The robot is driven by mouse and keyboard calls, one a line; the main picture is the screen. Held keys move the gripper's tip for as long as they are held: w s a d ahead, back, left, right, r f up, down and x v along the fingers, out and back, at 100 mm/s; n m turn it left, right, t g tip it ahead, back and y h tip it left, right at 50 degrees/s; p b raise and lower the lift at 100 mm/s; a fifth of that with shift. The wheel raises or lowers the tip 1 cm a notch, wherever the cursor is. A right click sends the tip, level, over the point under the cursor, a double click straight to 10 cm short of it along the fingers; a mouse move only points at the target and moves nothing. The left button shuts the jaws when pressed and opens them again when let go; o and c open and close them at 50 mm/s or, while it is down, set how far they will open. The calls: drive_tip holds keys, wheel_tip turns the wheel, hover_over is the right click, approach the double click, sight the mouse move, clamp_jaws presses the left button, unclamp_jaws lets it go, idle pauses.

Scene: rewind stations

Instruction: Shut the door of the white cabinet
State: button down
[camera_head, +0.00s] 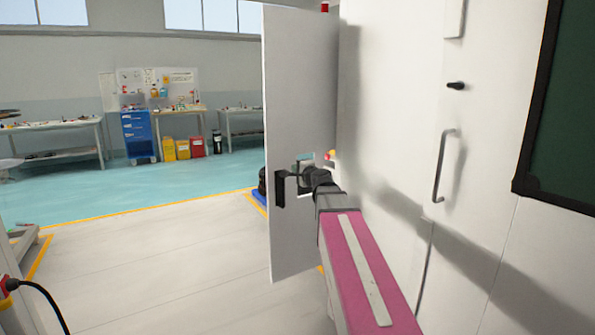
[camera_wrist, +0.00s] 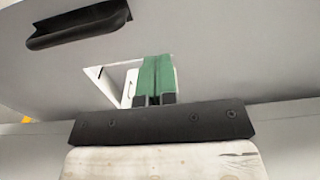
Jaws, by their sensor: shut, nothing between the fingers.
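The white cabinet's door (camera_head: 300,90) stands open as a tall pale panel, swung out from the white wall-like body (camera_head: 395,110). A black handle (camera_head: 280,188) is on the door; it also shows at upper left in the wrist view (camera_wrist: 78,24). My gripper (camera_wrist: 156,62) has green fingers, closed together and empty, at a rectangular cutout (camera_wrist: 105,84) in the grey-white panel, beside the handle. I cannot tell whether the fingertips touch the panel or enter the cutout. In the head view my gripper (camera_head: 297,172) is small and partly hidden by my arm.
A vertical grey bar handle (camera_head: 441,165) and a black knob (camera_head: 456,86) are on the white front at right, near a dark green panel (camera_head: 562,110). Workbenches, a blue drawer cart (camera_head: 138,135) and coloured bins (camera_head: 183,149) stand far back.

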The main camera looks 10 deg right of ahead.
sight(282, 160)
drive_tip(key=x, duration=1)
drive_tip(key=shift+w+f, duration=0.1)
drive_tip(key=shift+w, duration=0.3)
drive_tip(key=shift+w+a, duration=0.1)
